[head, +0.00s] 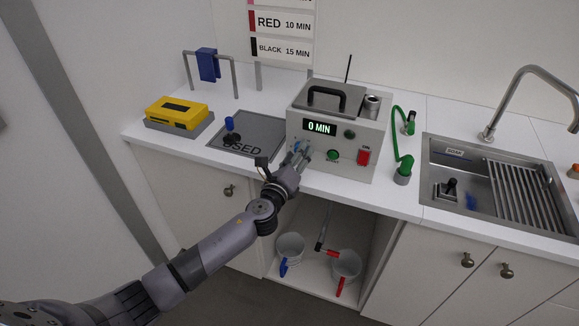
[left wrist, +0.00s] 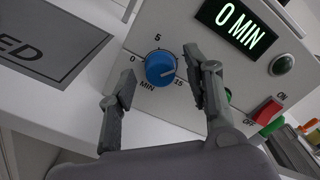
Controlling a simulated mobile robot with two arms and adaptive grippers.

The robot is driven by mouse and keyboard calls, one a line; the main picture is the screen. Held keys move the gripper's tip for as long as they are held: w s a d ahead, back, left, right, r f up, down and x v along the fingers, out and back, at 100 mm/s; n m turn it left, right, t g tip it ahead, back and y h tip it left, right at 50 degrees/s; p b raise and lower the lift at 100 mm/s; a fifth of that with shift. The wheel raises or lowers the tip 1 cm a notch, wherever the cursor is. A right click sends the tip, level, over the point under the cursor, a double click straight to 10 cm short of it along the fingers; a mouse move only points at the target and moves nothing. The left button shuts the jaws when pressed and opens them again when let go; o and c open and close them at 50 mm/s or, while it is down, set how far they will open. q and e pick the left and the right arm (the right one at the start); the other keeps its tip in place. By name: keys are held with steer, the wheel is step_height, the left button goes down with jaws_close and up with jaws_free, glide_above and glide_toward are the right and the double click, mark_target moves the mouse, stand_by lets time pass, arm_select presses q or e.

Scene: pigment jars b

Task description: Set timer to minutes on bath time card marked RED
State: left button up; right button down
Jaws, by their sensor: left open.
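The bath time card (head: 282,42) on the wall reads RED 10 MIN and BLACK 15 MIN; a pink row above is cut off. The grey bath unit (head: 352,160) stands on the counter, its display (head: 319,128) reading 0 MIN, also in the left wrist view (left wrist: 238,24). The blue timer knob (left wrist: 160,68) sits on its front, with 0, 5, 15 and MIN printed around it. My left gripper (head: 301,153) is open in front of the panel, its fingers on either side of the knob with visible gaps. My right gripper is not in view.
A red ON/OFF switch (head: 363,157) and a green button (head: 333,155) are right of the knob. A USED mat (head: 262,128) with a blue-handled item and a yellow box (head: 177,113) lie left. A sink (head: 470,205) is right.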

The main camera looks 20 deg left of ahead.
arm_select(q)
steer(key=s, duration=1.1)
steer(key=shift+s+a, duration=0.15)
steer(key=shift+a, duration=0.05)
steer(key=s+a+f+n+g+y, duration=0.1)
steer(key=s+a+f+n+g, duration=0.2)
steer(key=f, duration=0.9)
steer(key=s+a+f+n+g, duration=0.1)
steer(key=s+f+n+g, duration=0.3)
steer(key=f, duration=0.7)
steer(key=s+a+f+n+g+y, duration=0.1)
steer(key=s+a+f+n+g, duration=0.3)
steer(key=f, duration=0.8)
steer(key=s+d+f+n+g, duration=0.1)
steer(key=s+f+n, duration=0.3)
steer(key=s, duration=0.8)
steer(key=s+d+f+n+g+h, duration=0.1)
steer(key=s+d+f+n+g, duration=0.1)
steer(key=s+f+n, duration=0.3)
steer(key=s+d+f+n+g, duration=0.2)
steer(key=s+f+n, duration=0.3)
steer(key=s, duration=1.6)
step_height(320, 180, down, 6)
steer(key=shift+r+g, duration=0.25)
steer(key=shift+g, duration=0.25)
